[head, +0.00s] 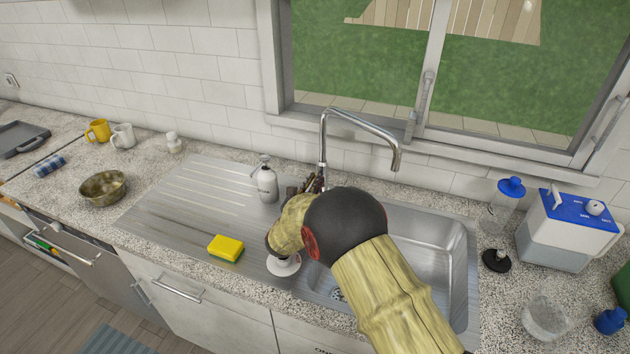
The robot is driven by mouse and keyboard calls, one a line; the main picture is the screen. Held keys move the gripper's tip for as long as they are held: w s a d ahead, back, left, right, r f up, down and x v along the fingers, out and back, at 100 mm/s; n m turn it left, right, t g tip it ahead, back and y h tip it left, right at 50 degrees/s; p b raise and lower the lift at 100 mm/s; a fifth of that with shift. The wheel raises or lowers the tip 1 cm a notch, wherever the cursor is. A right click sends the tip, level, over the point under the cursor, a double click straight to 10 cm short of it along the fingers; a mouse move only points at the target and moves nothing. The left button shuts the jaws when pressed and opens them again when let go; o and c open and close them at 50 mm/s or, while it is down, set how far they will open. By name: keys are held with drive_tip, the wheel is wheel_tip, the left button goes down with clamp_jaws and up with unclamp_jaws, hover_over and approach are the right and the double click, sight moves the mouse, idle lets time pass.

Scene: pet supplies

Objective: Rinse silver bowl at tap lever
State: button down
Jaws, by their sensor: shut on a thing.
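The silver bowl (103,188) stands upright on the speckled counter at the left, apart from my gripper. It has a brownish-gold sheen, and I see nothing in it. The tap (322,140) rises behind the sink, its spout (396,158) bending right over the basin. No water shows. My gripper (310,183) is dark and partly hidden behind my own arm. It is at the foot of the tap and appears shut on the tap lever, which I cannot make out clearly.
The sink basin (435,255) is partly hidden by my arm. A yellow sponge (226,247) lies on the drainboard (190,195); a soap dispenser (267,183) stands behind. A small white round item (283,265) is near the basin's left edge. A blue-topped box (567,230) stands right.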

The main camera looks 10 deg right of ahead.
drive_tip(key=shift+r, duration=0.1)
idle(0.3)
drive_tip(key=shift+r+p, duration=0.2)
drive_tip(key=shift+p, duration=0.55)
drive_tip(key=shift+r+g+y+p, duration=0.1)
drive_tip(key=shift+g+y+p, duration=0.35)
drive_tip(key=shift+p, duration=0.55)
drive_tip(key=c, duration=1.9)
unclamp_jaws()
drive_tip(key=shift+o, duration=0.5)
drive_tip(key=v, duration=1.2)
